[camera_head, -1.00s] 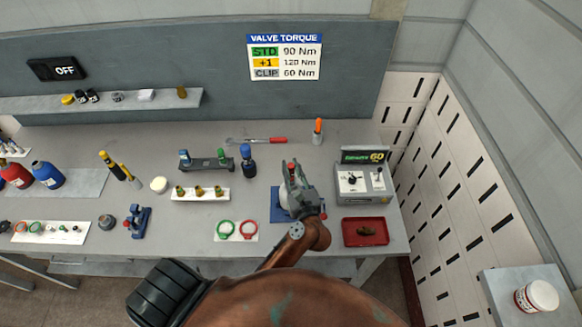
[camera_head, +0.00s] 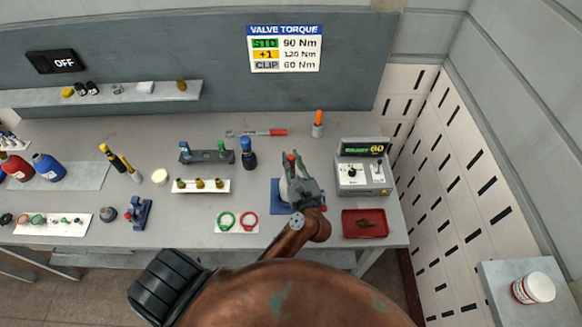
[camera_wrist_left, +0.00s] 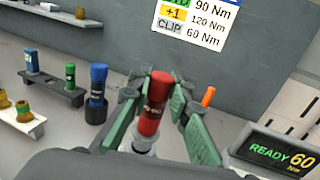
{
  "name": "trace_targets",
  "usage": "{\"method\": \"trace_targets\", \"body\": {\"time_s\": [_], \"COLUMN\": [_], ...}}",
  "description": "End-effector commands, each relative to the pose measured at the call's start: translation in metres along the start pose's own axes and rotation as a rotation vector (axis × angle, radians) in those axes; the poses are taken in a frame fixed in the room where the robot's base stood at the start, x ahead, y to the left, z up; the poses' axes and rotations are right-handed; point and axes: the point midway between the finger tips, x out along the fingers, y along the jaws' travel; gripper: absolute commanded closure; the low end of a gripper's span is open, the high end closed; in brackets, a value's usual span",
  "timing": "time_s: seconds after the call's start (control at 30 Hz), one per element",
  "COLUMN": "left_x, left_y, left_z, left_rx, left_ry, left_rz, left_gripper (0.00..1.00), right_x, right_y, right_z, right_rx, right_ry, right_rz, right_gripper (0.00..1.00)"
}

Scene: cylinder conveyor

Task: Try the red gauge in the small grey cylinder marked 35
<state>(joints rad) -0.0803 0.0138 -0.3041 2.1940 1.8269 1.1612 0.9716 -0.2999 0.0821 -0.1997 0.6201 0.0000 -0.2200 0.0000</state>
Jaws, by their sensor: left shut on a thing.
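My left gripper (camera_head: 293,170) is over the blue mat (camera_head: 276,208) right of the table's middle. It is shut on the red gauge (camera_wrist_left: 154,106), which stands nearly upright between the green-padded fingers in the left wrist view. The gauge's red top (camera_head: 291,158) also shows in the head view. A pale grey cylinder (camera_head: 284,188) stands on the mat, partly hidden by the gripper. Its top (camera_wrist_left: 143,141) shows just below the gauge in the wrist view. I cannot tell whether the gauge's lower end is inside it. No 35 mark can be read. My right gripper is not in view.
A grey box (camera_head: 363,178) with a READY 60 display and a red tray (camera_head: 350,233) stand to the right. A rack (camera_head: 199,157) with blue and green gauges and a dark blue one (camera_head: 248,155) stand left. Green and red rings (camera_head: 227,220) lie in front left.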

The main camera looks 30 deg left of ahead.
Motion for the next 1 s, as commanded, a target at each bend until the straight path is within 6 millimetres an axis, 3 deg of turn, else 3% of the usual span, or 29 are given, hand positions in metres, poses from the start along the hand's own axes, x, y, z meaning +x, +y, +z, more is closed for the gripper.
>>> {"method": "trace_targets", "body": {"time_s": [0.7,1.0], "left_x": [0.000,0.000], "left_y": [0.000,0.000], "left_z": [0.045,0.047], "left_rx": [-0.002,-0.001], "left_ry": [-0.002,-0.002], "left_rz": [0.001,0.000], "left_gripper": [1.00,1.00], "right_x": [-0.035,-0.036], "right_y": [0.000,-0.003], "right_z": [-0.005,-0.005], "right_rx": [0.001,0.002], "right_ry": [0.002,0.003], "right_rz": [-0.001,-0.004], "right_gripper": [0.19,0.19]}}
